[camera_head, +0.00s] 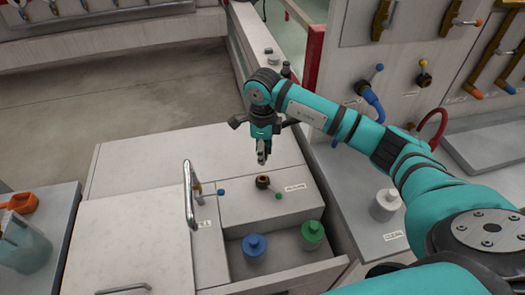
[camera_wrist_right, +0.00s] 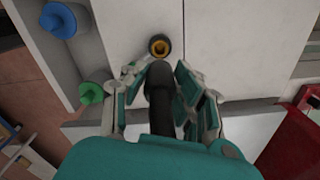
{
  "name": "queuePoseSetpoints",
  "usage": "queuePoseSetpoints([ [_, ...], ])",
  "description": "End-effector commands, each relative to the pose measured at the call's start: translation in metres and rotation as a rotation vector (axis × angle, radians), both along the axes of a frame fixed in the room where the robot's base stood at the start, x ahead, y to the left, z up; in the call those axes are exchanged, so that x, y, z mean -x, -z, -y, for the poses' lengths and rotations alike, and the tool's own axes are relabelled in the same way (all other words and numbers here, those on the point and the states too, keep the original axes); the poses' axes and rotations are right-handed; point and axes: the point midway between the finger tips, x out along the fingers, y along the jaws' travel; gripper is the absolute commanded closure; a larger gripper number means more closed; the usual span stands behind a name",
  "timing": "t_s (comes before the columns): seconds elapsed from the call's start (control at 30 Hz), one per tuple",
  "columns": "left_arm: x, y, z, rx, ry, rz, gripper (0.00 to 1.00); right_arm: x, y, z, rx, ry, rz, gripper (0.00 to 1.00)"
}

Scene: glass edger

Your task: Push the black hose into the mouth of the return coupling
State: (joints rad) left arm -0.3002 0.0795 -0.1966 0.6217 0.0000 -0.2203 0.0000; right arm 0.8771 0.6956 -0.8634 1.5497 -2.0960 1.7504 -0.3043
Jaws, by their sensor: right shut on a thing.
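My right gripper (camera_head: 262,158) points down above the white bench unit in the head view. In the right wrist view the right gripper (camera_wrist_right: 159,75) is shut on the black hose (camera_wrist_right: 158,98), whose tip reaches out between the fingers. A coupling with a black rim and brass-coloured mouth (camera_wrist_right: 159,46) lies just beyond the hose tip, roughly in line with it; they look apart. The coupling (camera_head: 263,182) also shows in the head view just below the gripper, on the unit's top beside a label too small to read. My left gripper is not in view.
A blue-capped bottle (camera_head: 254,246) and a green-capped bottle (camera_head: 312,233) stand in an open bay in front of the coupling. A white bottle (camera_head: 385,205) stands at right. The white top behind the coupling is clear.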

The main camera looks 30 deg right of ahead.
Motion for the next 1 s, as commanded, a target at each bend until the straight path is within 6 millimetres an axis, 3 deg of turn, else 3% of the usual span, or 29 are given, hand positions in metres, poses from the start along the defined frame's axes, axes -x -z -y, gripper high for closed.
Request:
queuePoseSetpoints([
  [0.27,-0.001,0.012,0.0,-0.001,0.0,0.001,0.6,0.0,0.011,0.0,-0.001,-0.002,-0.001,1.0],
  [0.7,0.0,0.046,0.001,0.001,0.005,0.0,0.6,0.0,0.052,0.0,0.0,-0.002,0.0,1.0],
  [1.0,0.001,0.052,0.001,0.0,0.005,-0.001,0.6,0.0,0.06,0.0,0.0,-0.002,0.0,1.0],
])
